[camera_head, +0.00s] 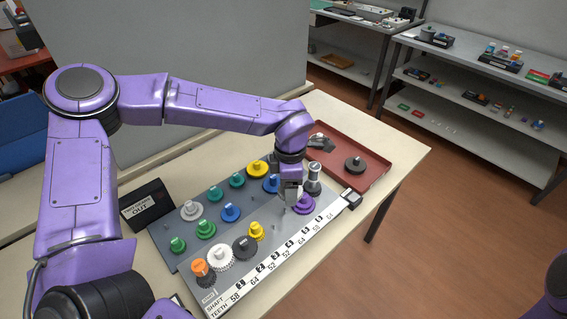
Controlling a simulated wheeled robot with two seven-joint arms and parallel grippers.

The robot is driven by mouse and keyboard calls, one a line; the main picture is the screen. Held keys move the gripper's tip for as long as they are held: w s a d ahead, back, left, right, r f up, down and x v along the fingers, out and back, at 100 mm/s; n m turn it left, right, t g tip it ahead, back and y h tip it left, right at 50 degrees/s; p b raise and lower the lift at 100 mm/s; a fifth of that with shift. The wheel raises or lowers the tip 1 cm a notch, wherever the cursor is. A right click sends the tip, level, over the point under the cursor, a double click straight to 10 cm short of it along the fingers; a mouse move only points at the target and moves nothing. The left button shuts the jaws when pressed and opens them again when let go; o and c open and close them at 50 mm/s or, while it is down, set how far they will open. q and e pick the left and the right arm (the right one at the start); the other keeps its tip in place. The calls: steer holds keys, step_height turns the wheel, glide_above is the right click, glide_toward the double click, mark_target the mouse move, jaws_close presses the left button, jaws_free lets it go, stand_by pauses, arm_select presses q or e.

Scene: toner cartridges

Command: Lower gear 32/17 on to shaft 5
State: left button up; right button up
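My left gripper (290,203) points down over the right part of the grey gear board (222,187). A purple gear (304,206) is right beside its fingertips; I cannot tell whether they touch it. The finger gap is too small to read. A white strip (277,262) marked SHAFT and TEETH runs along the board's front edge, with small shaft numbers. Yellow (256,231), dark grey (243,248), white (220,257) and orange-topped (201,268) gears stand along the front row. I cannot read 32/17 on any gear. Shaft 5 is not clearly visible. My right gripper is out of view.
Behind stand green (237,180), blue (231,212) and yellow (257,169) gears. A grey post-like part (314,177) stands right of my gripper. A red tray (375,147) holds a dark gear (354,165). A black OUT sign (147,205) stands left.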

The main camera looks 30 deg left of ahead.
arm_select(q)
steer(key=n, duration=0.2)
steer(key=r+n+p, duration=0.1)
steer(key=n, duration=0.1)
steer(key=a+n+p, duration=0.1)
steer(key=n, duration=0.2)
steer(key=shift+w+a+r, duration=0.1)
steer(key=shift+w+r, duration=0.05)
steer(key=shift+r, duration=0.05)
steer(key=shift+a+n+p, duration=0.15)
steer(key=shift+n+p, duration=0.35)
steer(key=shift+n, duration=0.7)
steer(key=shift+w+a+n, duration=0.1)
steer(key=shift+a+n, duration=0.1)
steer(key=shift+n, duration=1)
step_height(320, 180, down, 5)
steer(key=b, duration=0.4)
steer(key=shift+f, duration=0.1)
steer(key=shift+r, duration=0.25)
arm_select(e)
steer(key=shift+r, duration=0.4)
arm_select(q)
steer(key=shift+p, duration=0.45)
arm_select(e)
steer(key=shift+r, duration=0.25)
arm_select(q)
steer(key=shift+f, duration=0.1)
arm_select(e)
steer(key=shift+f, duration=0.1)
